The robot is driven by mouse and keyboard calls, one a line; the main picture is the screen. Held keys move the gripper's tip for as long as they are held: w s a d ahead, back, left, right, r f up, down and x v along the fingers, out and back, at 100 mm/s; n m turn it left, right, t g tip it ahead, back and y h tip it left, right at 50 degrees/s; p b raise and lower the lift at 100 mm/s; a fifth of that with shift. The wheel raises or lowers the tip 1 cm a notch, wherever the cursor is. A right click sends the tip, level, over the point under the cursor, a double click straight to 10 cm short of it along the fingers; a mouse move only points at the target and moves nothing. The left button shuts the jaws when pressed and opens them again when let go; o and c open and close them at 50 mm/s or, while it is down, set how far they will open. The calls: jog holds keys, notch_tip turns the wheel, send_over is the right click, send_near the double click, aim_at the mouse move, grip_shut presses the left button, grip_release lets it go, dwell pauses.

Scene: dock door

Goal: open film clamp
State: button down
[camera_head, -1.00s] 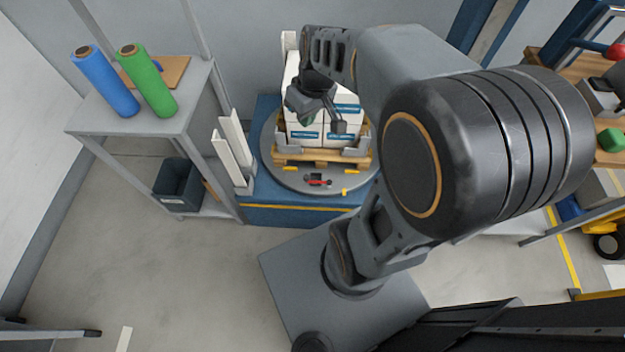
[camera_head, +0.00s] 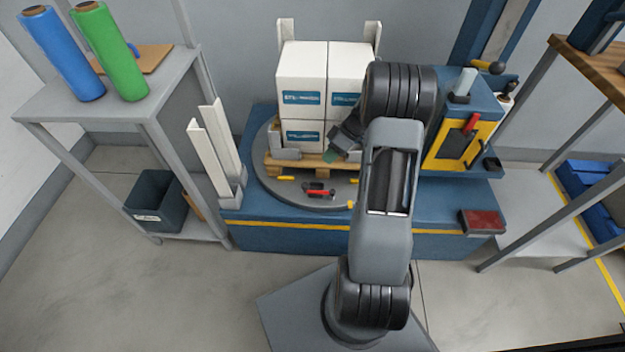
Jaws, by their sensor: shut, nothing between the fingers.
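A small black clamp with a red lever (camera_head: 318,191) lies on the grey round turntable (camera_head: 275,180), in front of the pallet. I take this to be the film clamp. Its lever appears to lie flat; I cannot tell whether the clamp is open or shut. My gripper (camera_head: 338,152) is shut and empty, in front of the lower boxes, above and slightly to the right of the clamp in the picture. It is apart from the clamp. My arm partly covers the gripper and the turntable's right side.
White boxes (camera_head: 303,72) are stacked on a wooden pallet (camera_head: 292,168). A blue control post with a yellow panel (camera_head: 452,150) stands right. White corner posts (camera_head: 215,155) stand left. A shelf (camera_head: 150,108) holds blue (camera_head: 62,55) and green (camera_head: 110,55) film rolls.

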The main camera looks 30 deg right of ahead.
jog(key=shift+b+x, duration=1.6)
jog(key=shift+x, duration=3.4)
jog(key=shift+s+a, duration=0.1)
jog(key=shift+s+a+n+g+b, duration=0.25)
jog(key=shift+n+g, duration=0.1)
jog(key=shift+n, duration=0.25)
jog(key=shift+s+a+n+g+b, duration=0.15)
jog(key=shift+s+a+n+g, duration=0.15)
jog(key=shift+n, duration=0.3)
jog(key=shift+s+a+n+g, duration=0.35)
jog(key=shift+n+g, duration=0.3)
jog(key=shift+n, duration=0.25)
jog(key=s+n+g, duration=0.1)
jog(key=n, duration=0.1)
jog(key=s+a+n+g+h, duration=0.1)
jog(key=s+n, duration=0.1)
jog(key=shift+r+n+g+h+p, duration=0.1)
jog(key=shift+n+g+h+p, duration=0.2)
jog(key=shift+s+d+n+g+h+p, duration=0.25)
jog(key=shift+s+n+g+h+p, duration=0.2)
jog(key=shift+s+n+h+p, duration=0.7)
jog(key=shift+s+d+n+g+h+p, duration=0.25)
jog(key=shift+s+n+g+h+p, duration=0.25)
jog(key=shift+n, duration=1.2)
jog(key=shift+s+d+n+g+h+p, duration=0.3)
jog(key=shift+s+n+h+p, duration=0.35)
jog(key=shift+s+n, duration=0.6)
